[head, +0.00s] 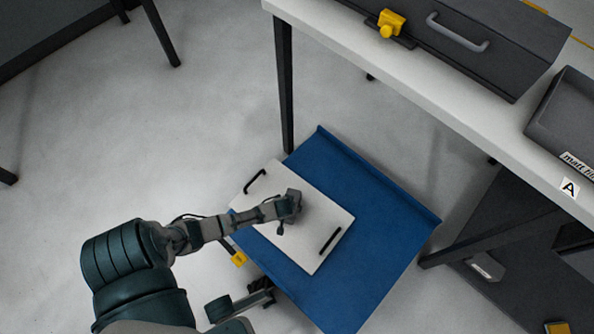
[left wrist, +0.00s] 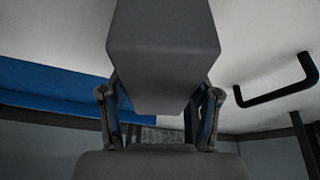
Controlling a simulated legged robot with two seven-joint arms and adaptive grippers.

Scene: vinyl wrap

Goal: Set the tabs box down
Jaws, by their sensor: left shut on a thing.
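The tabs box is a plain grey block (left wrist: 163,45) in the left wrist view, filling the upper middle of the picture. My left gripper (left wrist: 159,95) is shut on it, one finger on each side. In the head view my left gripper (head: 289,207) is over a white board (head: 315,255) with two black handles, with the small grey box at its tip. Whether the box touches the board I cannot tell. My right gripper is not clearly in view.
The white board lies on a blue sheet or surface (head: 385,215). A white-topped table (head: 400,75) at the upper right carries a dark case with a handle (head: 490,35), a yellow object (head: 391,23) and a dark bin (head: 570,120). Grey floor is open at the left.

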